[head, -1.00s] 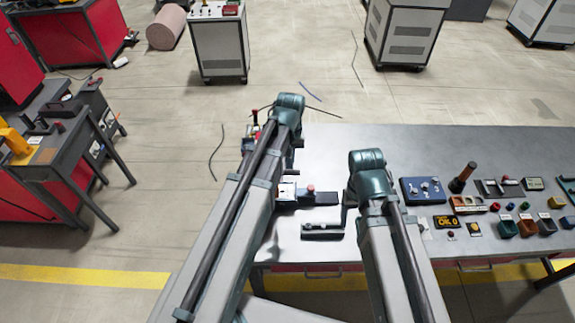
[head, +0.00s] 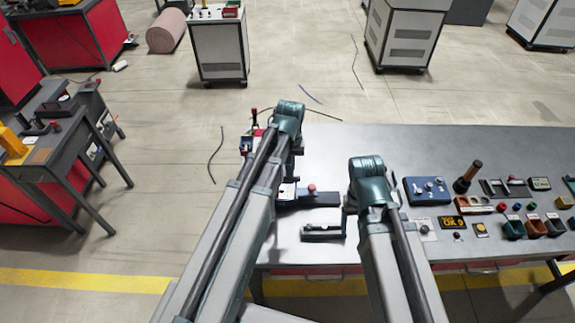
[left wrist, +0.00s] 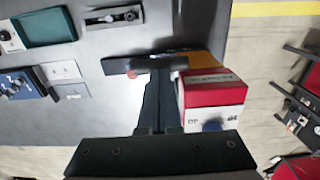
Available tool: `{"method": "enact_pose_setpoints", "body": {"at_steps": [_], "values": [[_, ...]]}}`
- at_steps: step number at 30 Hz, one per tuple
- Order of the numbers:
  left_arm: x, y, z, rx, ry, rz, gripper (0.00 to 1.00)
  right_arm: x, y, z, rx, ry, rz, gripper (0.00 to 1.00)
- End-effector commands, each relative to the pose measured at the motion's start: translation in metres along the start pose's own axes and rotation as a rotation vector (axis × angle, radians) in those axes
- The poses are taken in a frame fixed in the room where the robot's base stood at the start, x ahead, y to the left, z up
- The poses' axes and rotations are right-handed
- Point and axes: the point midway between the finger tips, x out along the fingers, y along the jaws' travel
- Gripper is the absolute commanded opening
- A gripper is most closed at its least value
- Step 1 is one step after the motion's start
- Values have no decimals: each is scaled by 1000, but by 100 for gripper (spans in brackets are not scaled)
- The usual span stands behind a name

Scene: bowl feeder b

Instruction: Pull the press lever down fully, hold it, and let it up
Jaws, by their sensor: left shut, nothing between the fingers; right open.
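A red-knobbed upright lever (head: 254,113) stands at the far left corner of the bench, just left of my left arm; I take it to be the press lever. In the left wrist view, a red and white labelled box (left wrist: 215,92) with a blue round part (left wrist: 212,125) sits right beside my left gripper. My left gripper (left wrist: 160,72) is shut and empty, its fingers over a dark plate with a red knob (left wrist: 131,74). Whether it touches anything is unclear. My right gripper (head: 348,202) is open, mostly hidden by its arm.
A small black tray (head: 323,231) lies near the bench's front edge. A blue panel (head: 427,190), several coloured bins and buttons crowd the bench's right side. Clear metal bench top (head: 335,150) lies between my arms. A grey side table (head: 75,135) stands at the left.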

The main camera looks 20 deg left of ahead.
Motion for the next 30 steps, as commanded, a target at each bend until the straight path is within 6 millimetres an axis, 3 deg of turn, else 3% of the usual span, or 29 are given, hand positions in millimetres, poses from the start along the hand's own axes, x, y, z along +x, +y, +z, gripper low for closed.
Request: {"method": "enact_pose_setpoints", "body": {"at_steps": [30], "values": [[51, 0, 2, 0, 1, 0, 0, 51, -4, -3, -8, 0, 2, 72]]}}
